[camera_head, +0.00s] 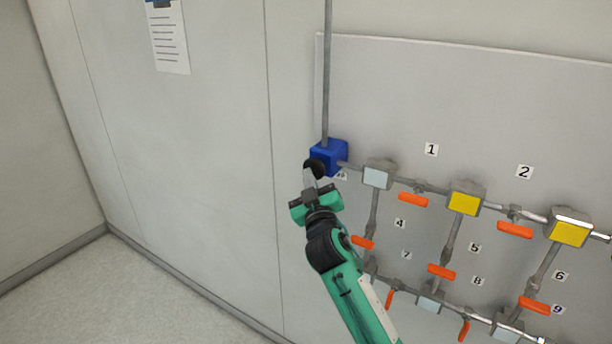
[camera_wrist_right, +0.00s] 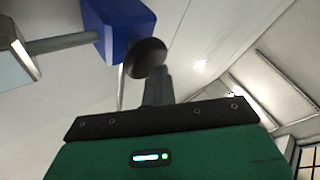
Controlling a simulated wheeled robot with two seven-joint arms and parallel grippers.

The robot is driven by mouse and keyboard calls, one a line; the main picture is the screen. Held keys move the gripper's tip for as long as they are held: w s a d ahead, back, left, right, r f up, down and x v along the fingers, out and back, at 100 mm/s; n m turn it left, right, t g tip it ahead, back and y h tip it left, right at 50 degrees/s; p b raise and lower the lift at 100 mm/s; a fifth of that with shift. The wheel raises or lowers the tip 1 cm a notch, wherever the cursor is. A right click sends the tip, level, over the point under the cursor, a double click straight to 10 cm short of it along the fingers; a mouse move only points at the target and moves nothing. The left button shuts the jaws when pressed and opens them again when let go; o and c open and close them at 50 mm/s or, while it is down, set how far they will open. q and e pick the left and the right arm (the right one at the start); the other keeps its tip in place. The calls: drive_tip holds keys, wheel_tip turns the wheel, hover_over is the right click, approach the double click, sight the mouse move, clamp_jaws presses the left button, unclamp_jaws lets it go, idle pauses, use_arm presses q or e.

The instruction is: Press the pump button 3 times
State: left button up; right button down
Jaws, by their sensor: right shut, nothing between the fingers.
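The pump is a blue box (camera_head: 330,153) on the wall panel, with a round black button (camera_head: 315,167) on its front. In the right wrist view the blue box (camera_wrist_right: 120,28) and the black button (camera_wrist_right: 147,56) show at the top. My right gripper (camera_head: 309,174) is shut and empty. Its fingertips (camera_wrist_right: 155,72) are at the black button; whether they touch it or sit just in front of it, I cannot tell. My left gripper is not in view.
Right of the pump, pipes link a pale grey block (camera_head: 377,176), yellow blocks (camera_head: 465,202) and several orange valve handles (camera_head: 413,200). Numbered labels mark the panel (camera_head: 480,100). A paper sheet (camera_head: 168,40) hangs on the left wall. The floor (camera_head: 110,300) at lower left is clear.

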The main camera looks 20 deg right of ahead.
drive_tip(key=shift+w+d, duration=0.1)
drive_tip(key=shift+d, duration=0.1)
idle(0.4)
drive_tip(key=shift+s+a+f, duration=0.1)
drive_tip(key=shift+s+a, duration=0.5)
drive_tip(key=shift+a, duration=0.2)
drive_tip(key=shift+s+a, duration=0.6)
drive_tip(key=shift+a, duration=0.2)
drive_tip(key=shift+s+a+b, duration=0.3)
drive_tip(key=shift+s+a, duration=0.5)
drive_tip(key=shift+a, duration=0.25)
drive_tip(key=shift+s+a+b, duration=0.3)
drive_tip(key=shift+s+a, duration=0.45)
drive_tip(key=shift+a, duration=0.25)
idle(0.5)
